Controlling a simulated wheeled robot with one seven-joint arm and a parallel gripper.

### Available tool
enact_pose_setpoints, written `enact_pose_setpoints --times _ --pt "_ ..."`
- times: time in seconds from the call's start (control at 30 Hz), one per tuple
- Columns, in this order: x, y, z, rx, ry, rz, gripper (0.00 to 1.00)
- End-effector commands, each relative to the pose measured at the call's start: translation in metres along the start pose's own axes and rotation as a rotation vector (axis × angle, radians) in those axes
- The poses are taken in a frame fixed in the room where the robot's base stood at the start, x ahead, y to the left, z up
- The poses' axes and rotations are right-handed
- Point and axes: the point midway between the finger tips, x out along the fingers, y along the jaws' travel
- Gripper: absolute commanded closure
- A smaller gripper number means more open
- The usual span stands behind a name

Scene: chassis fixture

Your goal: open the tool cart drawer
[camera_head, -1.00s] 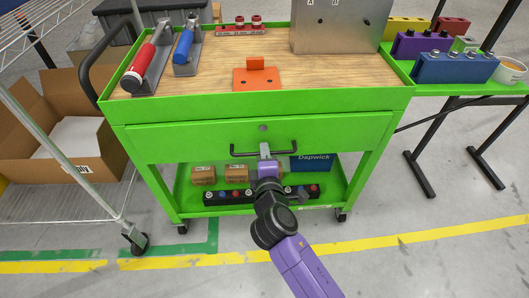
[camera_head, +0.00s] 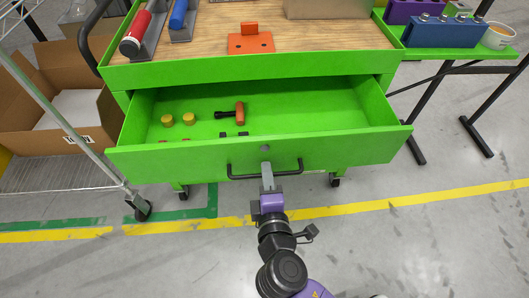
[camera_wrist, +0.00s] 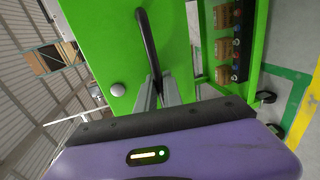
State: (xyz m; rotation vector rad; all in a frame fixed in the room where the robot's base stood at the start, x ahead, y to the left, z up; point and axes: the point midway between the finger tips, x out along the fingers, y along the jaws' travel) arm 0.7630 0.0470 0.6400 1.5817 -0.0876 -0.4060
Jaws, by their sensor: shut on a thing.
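The green tool cart (camera_head: 180,76) stands in front of me, and its drawer (camera_head: 340,152) is pulled far out toward me. Inside the drawer lie two yellow round parts (camera_head: 178,120), an orange-and-black tool (camera_head: 238,112) and some small dark items near the front wall, partly hidden. The black bar handle (camera_head: 236,174) runs across the drawer front. My gripper (camera_head: 267,180) is shut on the handle near its middle. The wrist view also shows the handle (camera_wrist: 147,38) between my fingers (camera_wrist: 158,92), with the green drawer front behind it.
A wire shelf (camera_head: 60,95) and cardboard box (camera_head: 40,125) stand at the left. The cart top holds an orange bracket (camera_head: 250,44) and red and blue tools. A green side table (camera_head: 460,52) with a blue block (camera_head: 440,32) is at the right. Floor at the right front is clear.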

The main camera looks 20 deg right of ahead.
Motion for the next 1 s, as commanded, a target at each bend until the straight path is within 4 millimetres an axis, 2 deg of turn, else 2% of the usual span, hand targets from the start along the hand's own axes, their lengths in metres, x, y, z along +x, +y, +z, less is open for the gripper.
enact_pose_setpoints --times 0.1,0.3,0.77,0.8,0.9,1.0 --pt "-0.019 -0.005 0.000 -0.001 0.002 -0.003 1.00" --pt "-0.036 -0.009 0.000 0.000 0.002 -0.002 1.00" --pt "-0.041 -0.009 -0.001 0.000 0.002 -0.002 1.00" --pt "-0.041 -0.009 -0.001 -0.001 0.002 -0.002 0.87" --pt "-0.041 -0.009 -0.001 0.000 0.001 -0.001 0.68" --pt "-0.041 -0.009 -0.001 0.000 0.001 -0.001 0.68"
